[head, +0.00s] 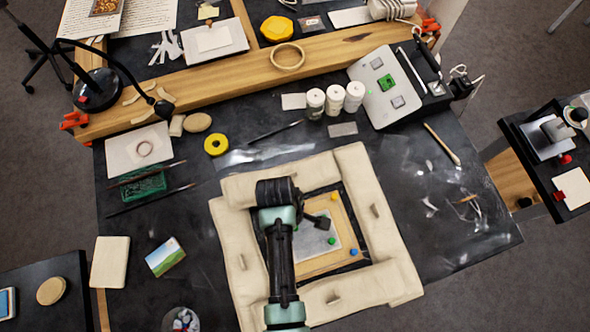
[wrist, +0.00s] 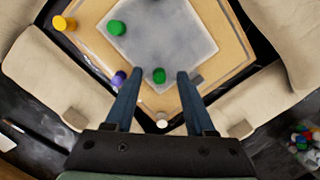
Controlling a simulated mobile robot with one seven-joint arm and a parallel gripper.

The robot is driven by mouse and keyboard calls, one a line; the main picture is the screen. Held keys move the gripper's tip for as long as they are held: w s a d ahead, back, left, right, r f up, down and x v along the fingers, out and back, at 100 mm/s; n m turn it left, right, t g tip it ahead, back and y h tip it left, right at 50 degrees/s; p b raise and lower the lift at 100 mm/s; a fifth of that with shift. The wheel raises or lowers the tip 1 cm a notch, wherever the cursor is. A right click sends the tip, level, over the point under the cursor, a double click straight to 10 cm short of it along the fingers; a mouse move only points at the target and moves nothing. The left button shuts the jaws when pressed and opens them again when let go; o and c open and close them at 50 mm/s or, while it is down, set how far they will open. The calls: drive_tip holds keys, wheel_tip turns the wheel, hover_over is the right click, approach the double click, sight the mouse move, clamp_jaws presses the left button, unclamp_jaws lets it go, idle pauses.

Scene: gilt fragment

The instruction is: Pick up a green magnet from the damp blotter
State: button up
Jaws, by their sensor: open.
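The damp blotter is a grey sheet (wrist: 170,35) on a tan wooden board; in the head view a strip of the blotter (head: 311,245) shows beside my arm. In the wrist view one green magnet (wrist: 159,76) is near the blotter's corner, between my fingertips in the picture. A second green magnet (wrist: 116,28) is near the blotter's far left edge. The head view shows only one green magnet (head: 332,240); my arm may hide the other. My gripper (wrist: 158,86) is open and empty, with a finger on each side of the nearer magnet. Its height above the blotter is unclear.
A yellow magnet (wrist: 65,23), a purple magnet (wrist: 119,78) and a white magnet (wrist: 162,124) are around the blotter. A blue magnet (head: 354,252) shows in the head view. Thick cream padded bolsters (head: 377,205) surround the board. The dark bench beyond is cluttered.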

clamp_jaws()
drive_tip(key=shift+r, duration=0.1)
idle(0.5)
